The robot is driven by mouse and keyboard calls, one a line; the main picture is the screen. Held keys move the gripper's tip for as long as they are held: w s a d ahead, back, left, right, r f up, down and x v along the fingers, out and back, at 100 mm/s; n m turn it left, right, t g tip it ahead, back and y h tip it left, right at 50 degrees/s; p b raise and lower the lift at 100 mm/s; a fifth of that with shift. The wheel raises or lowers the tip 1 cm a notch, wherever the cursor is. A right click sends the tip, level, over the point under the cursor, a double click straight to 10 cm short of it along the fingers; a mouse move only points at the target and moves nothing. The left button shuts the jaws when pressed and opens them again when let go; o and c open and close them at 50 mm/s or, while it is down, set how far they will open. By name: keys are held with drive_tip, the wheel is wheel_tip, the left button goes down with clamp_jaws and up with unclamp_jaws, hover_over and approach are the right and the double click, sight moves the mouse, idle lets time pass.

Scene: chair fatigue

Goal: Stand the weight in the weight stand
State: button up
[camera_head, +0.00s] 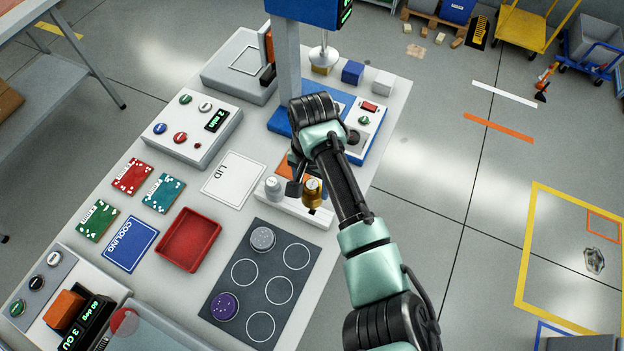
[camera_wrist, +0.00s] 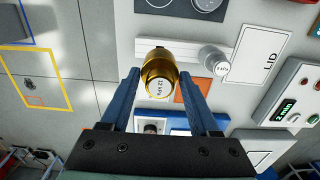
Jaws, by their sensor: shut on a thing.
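The gold weight (camera_wrist: 160,78) is between my gripper's blue fingers (camera_wrist: 160,74), with its printed label facing the wrist camera. It also shows in the head view (camera_head: 313,192), over the right part of the white weight stand (camera_head: 297,211). A dark slot shows in the stand's front edge just below it. I cannot tell whether the weight touches the stand. A silver weight (camera_head: 273,187) stands in the stand's left part; it is also in the wrist view (camera_wrist: 213,58). My wrist hides most of the gripper in the head view.
A dark mat with circles (camera_head: 262,285) holds a grey and a purple round piece. A red tray (camera_head: 189,239), LID sheet (camera_head: 233,178), coloured cards and button boxes lie left. A blue-based device with a column (camera_head: 287,70) stands behind. The table's right edge is close.

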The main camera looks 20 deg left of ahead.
sight(312, 201)
drive_tip(key=shift+f+b, duration=1.05)
drive_tip(key=shift+f, duration=0.9)
drive_tip(key=shift+p, duration=0.85)
drive_tip(key=shift+f+b, duration=1.05)
drive_tip(key=shift+f, duration=0.65)
idle(0.4)
drive_tip(key=o, duration=1.3)
drive_tip(key=shift+o, duration=0.3)
drive_tip(key=shift+s+f, duration=0.1)
drive_tip(key=shift+f, duration=0.05)
wheel_tip(312, 201, up, 13)
drive_tip(key=shift+r+b, duration=0.1)
drive_tip(key=shift+b, duration=0.65)
